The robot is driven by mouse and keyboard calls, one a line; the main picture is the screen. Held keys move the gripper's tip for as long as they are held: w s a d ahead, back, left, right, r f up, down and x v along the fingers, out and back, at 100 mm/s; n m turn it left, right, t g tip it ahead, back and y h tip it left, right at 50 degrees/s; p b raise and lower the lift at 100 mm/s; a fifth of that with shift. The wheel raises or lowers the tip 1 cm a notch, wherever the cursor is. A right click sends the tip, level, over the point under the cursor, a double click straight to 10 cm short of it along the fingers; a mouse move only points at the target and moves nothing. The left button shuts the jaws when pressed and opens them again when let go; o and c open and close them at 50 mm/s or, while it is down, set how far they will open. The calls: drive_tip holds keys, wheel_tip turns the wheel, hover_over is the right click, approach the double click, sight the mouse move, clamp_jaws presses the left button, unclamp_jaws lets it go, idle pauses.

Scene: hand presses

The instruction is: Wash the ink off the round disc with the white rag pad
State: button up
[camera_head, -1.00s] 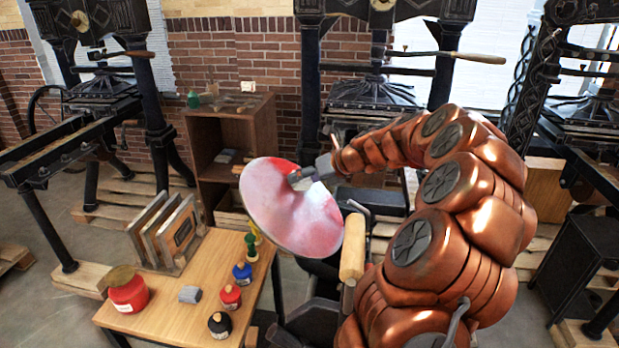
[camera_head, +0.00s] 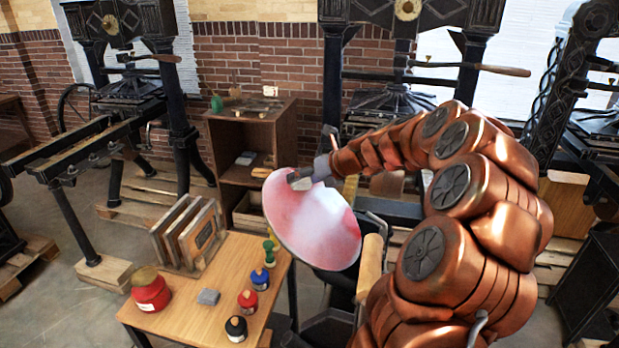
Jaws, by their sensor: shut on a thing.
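The round disc (camera_head: 315,225) is tilted up on a dark press behind the table. Its face is pink and red, with a whiter patch at the middle and right. My gripper (camera_head: 306,179) is at the disc's upper left, shut on a small pale block that looks like the white rag pad (camera_head: 299,184). The pad appears to lie against the disc's face, but I cannot tell for sure that it touches. My arm reaches in from the right and hides some of the space behind the disc's upper right edge.
A wooden roller (camera_head: 370,268) stands right of the disc. A cabinet (camera_head: 250,140) and large presses stand behind.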

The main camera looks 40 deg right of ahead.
sight(333, 230)
drive_tip(key=shift+s+a+r, duration=0.15)
drive_tip(key=shift+s+a, duration=0.05)
drive_tip(key=shift+a, duration=0.4)
drive_tip(key=shift+s+a+r, duration=0.1)
drive_tip(key=shift+s+a, duration=0.15)
drive_tip(key=shift+a, duration=0.4)
drive_tip(key=shift+s+a+r, duration=0.15)
drive_tip(key=shift+s+a, duration=0.05)
drive_tip(key=shift+a, duration=0.4)
drive_tip(key=shift+f, duration=0.1)
